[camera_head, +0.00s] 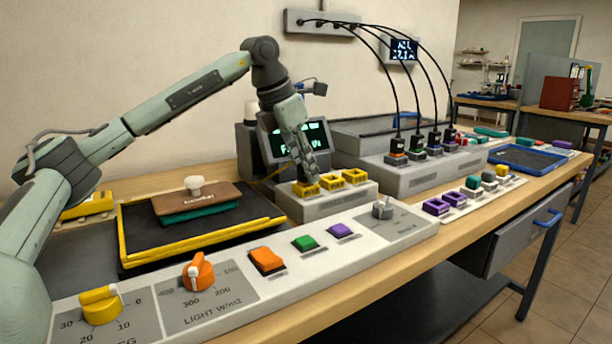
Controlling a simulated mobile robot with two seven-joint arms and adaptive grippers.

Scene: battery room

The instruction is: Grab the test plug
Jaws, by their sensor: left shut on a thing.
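My left gripper (304,172) reaches down from above onto the leftmost of three yellow square sockets (355,176) on a small grey block (335,203). Its fingers are shut on the test plug, which is small and mostly hidden between the fingertips. I cannot tell how deep the plug sits in the leftmost socket. A tester with a dark screen and green text (284,145) stands just behind the gripper, and a thin yellow lead runs beside it. My right gripper is not in view.
A long control panel (360,237) with knobs and coloured buttons runs along the front. A yellow-rimmed tray (128,258) lies left of the block. Right of it, black cables hang into a grey charger box (400,184). Several coloured blocks and a blue tray (548,166) lie further right.

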